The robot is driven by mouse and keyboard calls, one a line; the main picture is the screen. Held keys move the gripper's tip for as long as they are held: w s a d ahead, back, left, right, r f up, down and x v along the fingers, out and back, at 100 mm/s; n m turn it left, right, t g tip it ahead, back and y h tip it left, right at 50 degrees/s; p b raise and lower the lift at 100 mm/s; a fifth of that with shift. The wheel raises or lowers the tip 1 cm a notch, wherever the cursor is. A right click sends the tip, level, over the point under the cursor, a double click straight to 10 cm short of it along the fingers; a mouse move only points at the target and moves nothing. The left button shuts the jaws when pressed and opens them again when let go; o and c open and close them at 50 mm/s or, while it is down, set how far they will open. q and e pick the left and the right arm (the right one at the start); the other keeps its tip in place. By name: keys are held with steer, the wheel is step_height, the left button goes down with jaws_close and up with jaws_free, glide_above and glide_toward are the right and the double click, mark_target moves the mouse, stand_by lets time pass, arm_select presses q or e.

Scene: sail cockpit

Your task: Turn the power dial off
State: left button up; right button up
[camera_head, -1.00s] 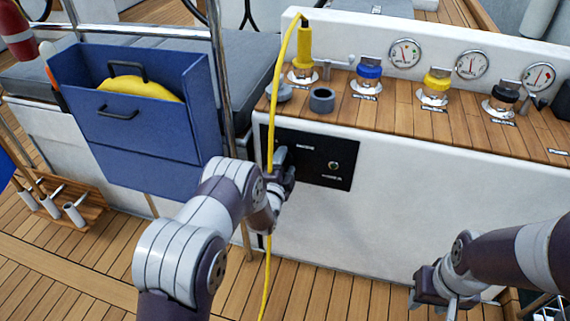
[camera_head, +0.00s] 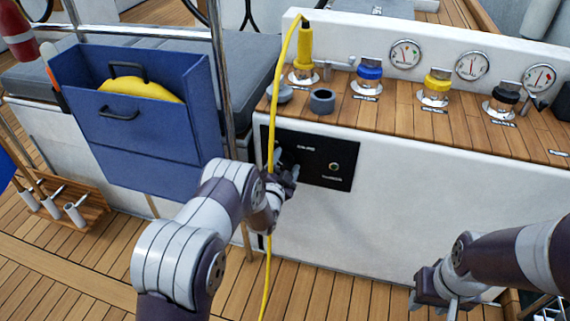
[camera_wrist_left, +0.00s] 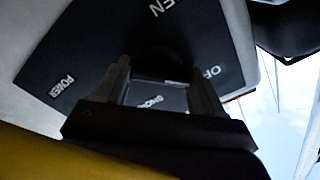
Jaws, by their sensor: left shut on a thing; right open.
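The black power panel (camera_head: 318,172) is set in the white cockpit wall, with a small round light on its right part. It also fills much of the left wrist view (camera_wrist_left: 90,50), with white lettering including "POWER". My left gripper (camera_head: 287,176) is at the left part of the panel. In the left wrist view its two fingers stand on either side of the dark dial (camera_wrist_left: 173,60), shut on it. The dial's pointer is largely hidden, so I cannot tell its exact setting. My right gripper (camera_head: 447,292) is open and empty, low at the right, away from the panel.
A yellow cable (camera_head: 279,90) hangs from a yellow plug down past my left gripper. A blue box (camera_head: 150,145) stands left of the panel. Blue, yellow and black-topped fittings line the wooden ledge (camera_head: 400,105). The wall right of the panel is clear.

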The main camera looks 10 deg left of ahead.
arm_select(q)
steer(key=shift+f, duration=0.1)
steer(key=o, duration=1)
steer(key=shift+c, duration=0.2)
steer(key=shift+s, duration=0.1)
steer(key=s+p, duration=0.3)
steer(key=s, duration=0.9)
steer(key=shift+s+a+p, duration=0.25)
steer(key=shift+s+p, duration=0.05)
